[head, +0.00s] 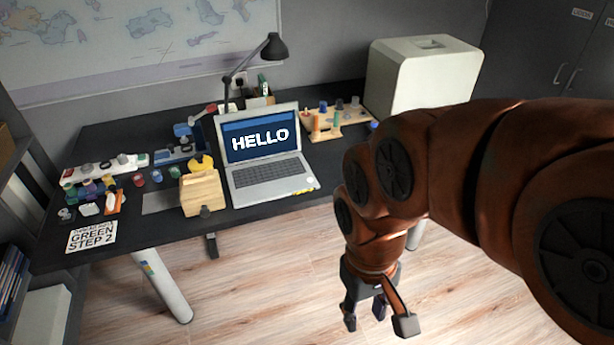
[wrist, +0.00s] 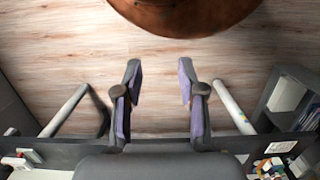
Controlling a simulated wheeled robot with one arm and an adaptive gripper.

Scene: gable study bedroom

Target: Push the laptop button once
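The laptop (head: 268,180) stands open on the dark desk, its screen lit with the word HELLO. A small round spot, possibly the button (head: 309,180), shows at the right of its keyboard deck, above a yellow mark; it is too small to be sure. My gripper (head: 378,316) hangs over the wooden floor, in front of the desk and to the right of the laptop, well apart from it. In the wrist view my gripper (wrist: 159,85) has its two fingers spread with only floor between them. I cannot make out the laptop in the wrist view.
A wooden block holder (head: 202,192) stands just left of the laptop. A black lamp (head: 254,62) and a pegged wooden board (head: 336,120) are behind it. A white box-shaped appliance (head: 421,80) is at the back right. The floor in front is clear.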

